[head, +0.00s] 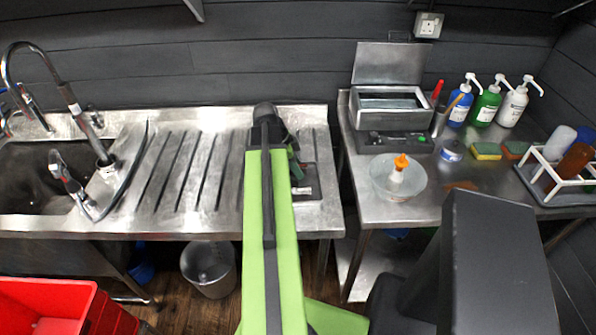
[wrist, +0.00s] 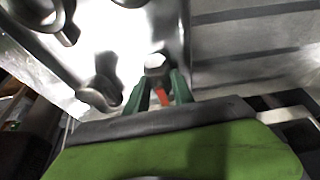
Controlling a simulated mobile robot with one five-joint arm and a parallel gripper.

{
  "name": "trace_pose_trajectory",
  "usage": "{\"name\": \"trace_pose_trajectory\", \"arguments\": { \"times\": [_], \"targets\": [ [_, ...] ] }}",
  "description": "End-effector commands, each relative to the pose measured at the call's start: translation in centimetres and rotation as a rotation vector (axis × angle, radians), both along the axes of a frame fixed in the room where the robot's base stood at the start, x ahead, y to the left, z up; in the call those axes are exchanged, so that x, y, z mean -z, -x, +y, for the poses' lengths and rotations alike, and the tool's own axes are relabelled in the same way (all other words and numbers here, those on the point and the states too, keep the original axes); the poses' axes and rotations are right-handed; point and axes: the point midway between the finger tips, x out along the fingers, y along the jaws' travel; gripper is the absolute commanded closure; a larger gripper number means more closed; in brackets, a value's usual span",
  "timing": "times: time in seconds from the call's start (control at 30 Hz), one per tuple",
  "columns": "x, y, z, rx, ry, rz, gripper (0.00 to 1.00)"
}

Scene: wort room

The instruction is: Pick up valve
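In the wrist view my gripper (wrist: 163,78) has two green fingers with a gap between them. A small fitting with a bright metal end (wrist: 155,64) and an orange-red part (wrist: 162,97) shows between and just beyond the fingers. It looks like the valve, but its full shape is hidden. The metal end lies near the left fingertip, and I see no clear grip on it. In the head view my arm reaches over the left steel counter. It covers most of the gripper, and I cannot make out the valve there.
Curved metal parts (wrist: 105,94) lie left of the fingers in the wrist view. A dark tray (head: 312,180) lies beside my arm on the ribbed drainboard (head: 190,165). The right counter holds a bowl (head: 380,185), bottles (head: 487,105) and a rack (head: 540,168). A red crate (head: 45,300) is front left.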

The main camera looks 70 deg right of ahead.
Motion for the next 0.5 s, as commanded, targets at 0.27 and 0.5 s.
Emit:
{"name": "trace_pose_trajectory", "arguments": {
  "times": [0.27,0.5],
  "targets": [
    [0.01,-0.05,0.0,0.0,0.0,0.0,1.0],
    [-0.02,-0.06,0.02,-0.001,0.0,0.0,1.0]
  ]
}}
